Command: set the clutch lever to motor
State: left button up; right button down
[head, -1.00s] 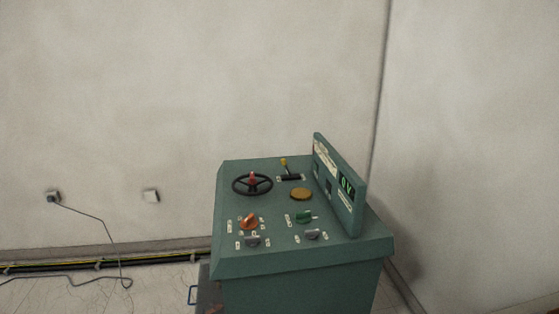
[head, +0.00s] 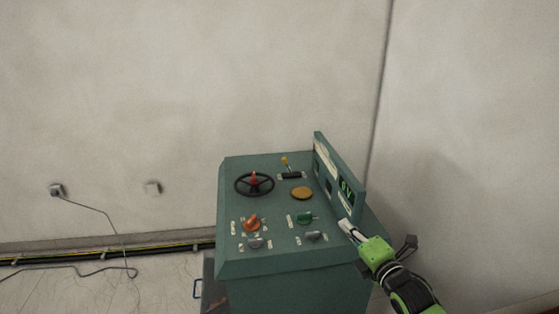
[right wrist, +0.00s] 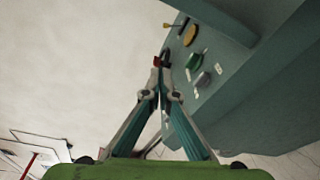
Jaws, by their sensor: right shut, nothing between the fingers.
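The clutch lever (head: 285,162) is a short lever with a yellow knob, standing in a black slot at the back of the green console (head: 290,262). Its yellow knob also seems to show near the top of the right wrist view (right wrist: 167,26). My right gripper (head: 343,224) is shut and empty at the console's right side, in front of the upright display panel (head: 351,201). It is well apart from the lever, nearer the front. In the right wrist view its fingers (right wrist: 158,92) meet at the tips. My left gripper is out of view.
The console top carries a black handwheel (head: 254,184) with a red centre, a yellow disc (head: 302,193), an orange knob (head: 251,223), a green knob (head: 305,217) and grey knobs. The upright panel borders the right side. Walls stand behind and right.

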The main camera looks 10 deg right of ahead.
aim_at(284, 160)
jog(key=i+j, duration=0.15)
jog(key=i, duration=0.3)
jog(key=i+j, duration=0.15)
jog(key=i, duration=0.3)
jog(key=i+j, duration=0.1)
jog(key=i, duration=0.35)
